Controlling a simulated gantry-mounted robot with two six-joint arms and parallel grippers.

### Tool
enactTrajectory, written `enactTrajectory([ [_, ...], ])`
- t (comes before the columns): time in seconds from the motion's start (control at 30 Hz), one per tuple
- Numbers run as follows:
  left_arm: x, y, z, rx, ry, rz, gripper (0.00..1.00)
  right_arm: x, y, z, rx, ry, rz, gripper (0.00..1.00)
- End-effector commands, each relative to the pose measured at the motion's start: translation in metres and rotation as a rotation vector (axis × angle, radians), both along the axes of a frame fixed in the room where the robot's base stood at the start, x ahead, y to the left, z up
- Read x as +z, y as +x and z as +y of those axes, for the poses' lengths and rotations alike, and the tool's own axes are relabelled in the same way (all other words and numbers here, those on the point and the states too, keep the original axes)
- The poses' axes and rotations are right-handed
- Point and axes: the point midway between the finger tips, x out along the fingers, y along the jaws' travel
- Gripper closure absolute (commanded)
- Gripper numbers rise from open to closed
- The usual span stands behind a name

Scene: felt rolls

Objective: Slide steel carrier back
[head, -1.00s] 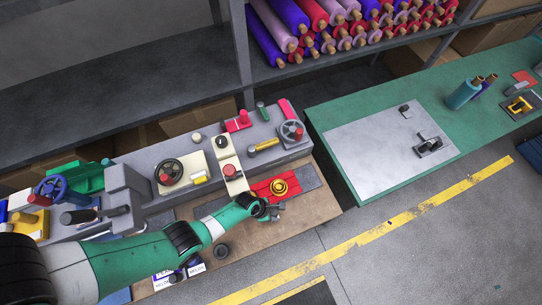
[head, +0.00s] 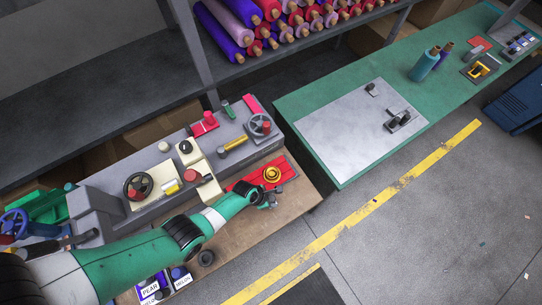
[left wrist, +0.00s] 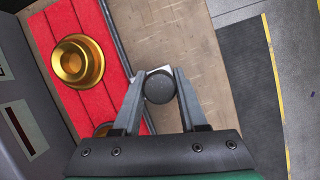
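The carrier (head: 245,184) is a slide with a red top beside the grey machine. A round brass piece (head: 272,174) sits on it. In the left wrist view the red top (left wrist: 62,35) has a thin steel edge, and the brass piece (left wrist: 78,61) stands at upper left. In the head view my left gripper (head: 266,199) is at the carrier's front side. My right gripper is out of view.
The grey machine (head: 225,140) with handwheels and levers stands behind the carrier. Brown bench top (head: 300,200) is clear to the right. A green table (head: 290,105) with a metal plate stands further right, across a gap. Felt rolls (head: 270,20) lie on the shelf behind.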

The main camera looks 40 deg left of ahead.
Motion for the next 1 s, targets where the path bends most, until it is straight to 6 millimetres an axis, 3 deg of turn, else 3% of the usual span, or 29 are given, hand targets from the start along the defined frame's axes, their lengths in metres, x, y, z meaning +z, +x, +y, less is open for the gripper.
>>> enactTrajectory([
  [0.03,-0.001,0.001,0.0,0.002,0.0,-0.002,0.5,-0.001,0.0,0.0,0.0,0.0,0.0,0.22],
  [0.17,-0.001,0.001,0.0,0.001,0.001,-0.003,0.29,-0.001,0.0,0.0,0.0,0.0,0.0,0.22],
  [0.47,0.002,0.0,0.0,0.0,0.0,-0.001,0.29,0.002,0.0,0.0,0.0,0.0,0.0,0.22],
  [0.57,0.014,-0.003,0.002,0.0,0.0,-0.001,0.29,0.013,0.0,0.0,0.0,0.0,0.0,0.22],
  [0.8,0.068,-0.021,0.012,0.002,0.0,-0.002,0.29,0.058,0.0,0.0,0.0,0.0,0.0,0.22],
  [1.0,0.102,-0.033,0.02,0.0,0.001,0.0,0.29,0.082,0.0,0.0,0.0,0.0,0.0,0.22],
])
